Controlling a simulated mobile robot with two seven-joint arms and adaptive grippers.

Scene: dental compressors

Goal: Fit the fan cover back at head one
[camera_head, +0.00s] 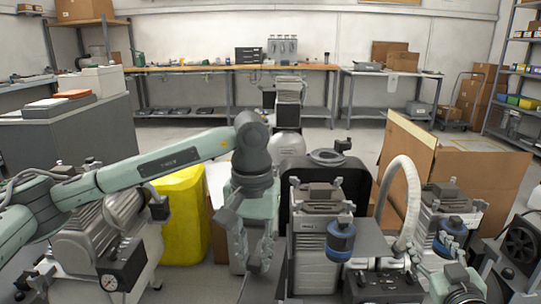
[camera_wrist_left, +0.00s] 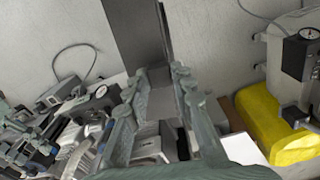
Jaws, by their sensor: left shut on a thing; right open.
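My left gripper (camera_head: 252,262) hangs pointing down, left of the middle compressor head (camera_head: 319,222). In the left wrist view its fingers (camera_wrist_left: 160,88) are closed about a grey piece (camera_wrist_left: 160,104). The fingers hide much of this piece, and I cannot tell for sure that it is the fan cover. My right gripper (camera_head: 440,288) is low at the right, among compressor parts; its fingers are hard to make out. A black housing with a round fan (camera_head: 522,243) stands at the right edge. I cannot tell which head is head one.
A compressor with a gauge (camera_head: 100,250) stands at the left, beside a yellow container (camera_head: 183,215). A pale curved hose (camera_head: 405,185) rises at the right. Opened cardboard (camera_head: 480,180) stands behind the right compressor head (camera_head: 445,210). Clear floor lies before the back workbench (camera_head: 200,68).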

